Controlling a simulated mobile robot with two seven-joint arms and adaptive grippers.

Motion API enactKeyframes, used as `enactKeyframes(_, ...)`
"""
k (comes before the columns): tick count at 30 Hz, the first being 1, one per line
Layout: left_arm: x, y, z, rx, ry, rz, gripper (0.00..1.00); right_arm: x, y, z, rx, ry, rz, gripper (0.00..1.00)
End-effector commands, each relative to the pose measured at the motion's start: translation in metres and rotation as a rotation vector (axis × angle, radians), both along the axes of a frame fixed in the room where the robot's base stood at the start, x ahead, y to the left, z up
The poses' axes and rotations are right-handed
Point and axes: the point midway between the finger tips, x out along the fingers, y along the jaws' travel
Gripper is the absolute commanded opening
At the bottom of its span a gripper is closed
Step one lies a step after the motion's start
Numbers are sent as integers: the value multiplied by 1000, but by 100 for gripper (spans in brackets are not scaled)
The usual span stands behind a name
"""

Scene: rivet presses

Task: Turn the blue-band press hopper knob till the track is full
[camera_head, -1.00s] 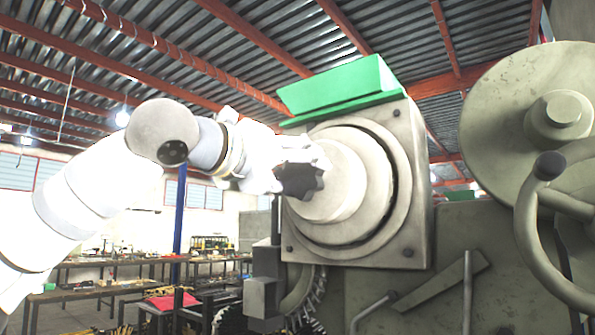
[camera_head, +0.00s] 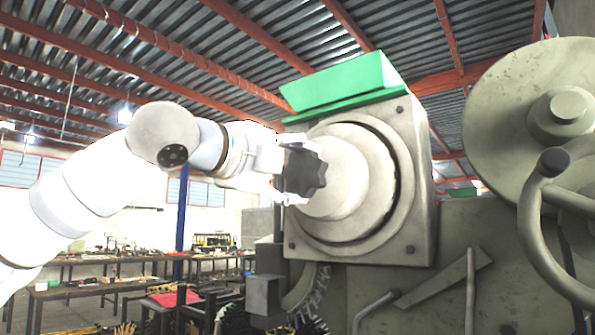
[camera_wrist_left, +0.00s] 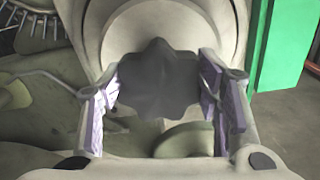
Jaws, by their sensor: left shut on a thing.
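The hopper knob (camera_head: 305,173) is dark grey and lobed, on the face of a pale round drum (camera_head: 350,185). The drum sits in a square housing under a green hopper (camera_head: 345,85). My left gripper (camera_head: 297,172) is shut on the knob, with one finger above and one below it in the head view. In the left wrist view the knob (camera_wrist_left: 160,80) sits between the two purple-grey finger pads, which touch or nearly touch its sides. No blue band shows. I cannot make out the track or how full it is. My right gripper is not in view.
A large wheel (camera_head: 500,120) and a curved handwheel (camera_head: 530,215) stand at the right. Grey levers (camera_head: 470,285) and a toothed part (camera_head: 312,310) are below the housing. Workbenches (camera_head: 85,292) with clutter stand far behind at the left.

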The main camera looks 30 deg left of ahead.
Motion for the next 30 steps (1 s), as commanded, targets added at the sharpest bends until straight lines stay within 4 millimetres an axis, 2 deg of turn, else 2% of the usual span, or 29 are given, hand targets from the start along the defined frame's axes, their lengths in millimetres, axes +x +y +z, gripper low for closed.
enactKeyframes(10,0,0,0,-128,8,0,30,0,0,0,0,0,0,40)
enactKeyframes(26,0,0,-1,-150,11,0,30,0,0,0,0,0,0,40)
enactKeyframes(27,0,0,-1,-150,11,0,60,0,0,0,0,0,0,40)
enactKeyframes(30,0,0,-1,-149,11,0,78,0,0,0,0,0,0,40)
